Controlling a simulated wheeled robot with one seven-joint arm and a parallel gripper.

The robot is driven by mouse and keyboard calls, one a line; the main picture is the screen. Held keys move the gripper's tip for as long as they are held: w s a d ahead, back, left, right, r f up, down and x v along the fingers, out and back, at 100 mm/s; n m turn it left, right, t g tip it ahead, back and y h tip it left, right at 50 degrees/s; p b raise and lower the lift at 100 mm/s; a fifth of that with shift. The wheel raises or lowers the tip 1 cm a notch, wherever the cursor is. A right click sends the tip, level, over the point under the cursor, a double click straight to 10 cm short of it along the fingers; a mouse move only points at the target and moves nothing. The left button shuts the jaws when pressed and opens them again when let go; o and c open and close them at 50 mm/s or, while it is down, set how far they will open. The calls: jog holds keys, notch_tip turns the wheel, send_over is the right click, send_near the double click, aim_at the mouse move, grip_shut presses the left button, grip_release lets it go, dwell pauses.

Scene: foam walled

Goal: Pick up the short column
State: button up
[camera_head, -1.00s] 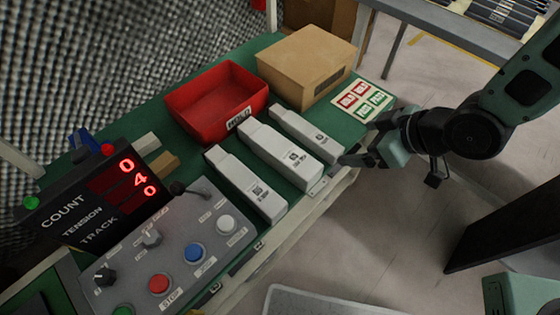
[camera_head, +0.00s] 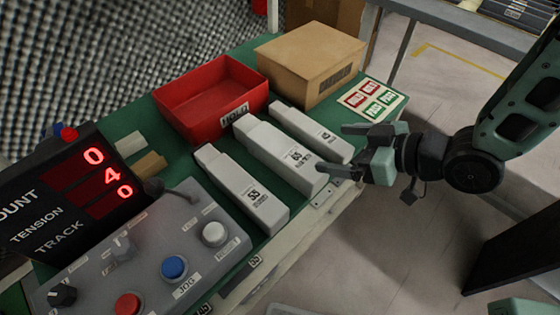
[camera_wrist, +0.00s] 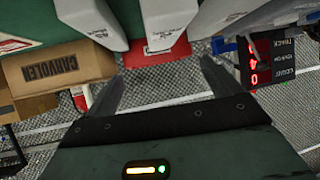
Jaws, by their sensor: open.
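Three white columns lie side by side on the green bench in the head view: a left one (camera_head: 240,190), a middle one (camera_head: 280,157) and a right one (camera_head: 312,132). The right one looks slimmest and shortest, but its label is only partly legible. My gripper (camera_head: 335,150) is open and empty, its fingers at the near ends of the right and middle columns. In the wrist view, my gripper (camera_wrist: 158,88) shows its two fingers apart, with the middle column (camera_wrist: 160,22) and right column (camera_wrist: 92,22) ahead. Contact cannot be told.
A red bin (camera_head: 210,98) and a cardboard box (camera_head: 310,62) stand behind the columns. A label sheet (camera_head: 372,99) lies right of the box. A grey control panel (camera_head: 140,255) and a counter display (camera_head: 70,200) stand at left. Open floor lies to the right.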

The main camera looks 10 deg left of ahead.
jog(key=shift+f+b+x, duration=0.2)
jog(key=shift+b+x, duration=0.8)
jog(key=shift+b, duration=1.75)
jog(key=b, duration=0.1)
send_near(280, 144)
jog(key=x, duration=0.3)
jog(key=shift+w+a+f, duration=0.15)
jog(key=shift+w+f, duration=0.2)
jog(key=x, duration=0.1)
jog(key=b+x, duration=0.1)
jog(key=x, duration=0.2)
jog(key=shift+s+a+b, duration=0.25)
jog(key=shift+b, duration=0.05)
jog(key=shift+w+a+f, duration=0.1)
jog(key=shift+w+a, duration=0.1)
jog(key=shift+a, duration=0.25)
jog(key=c, duration=1.7)
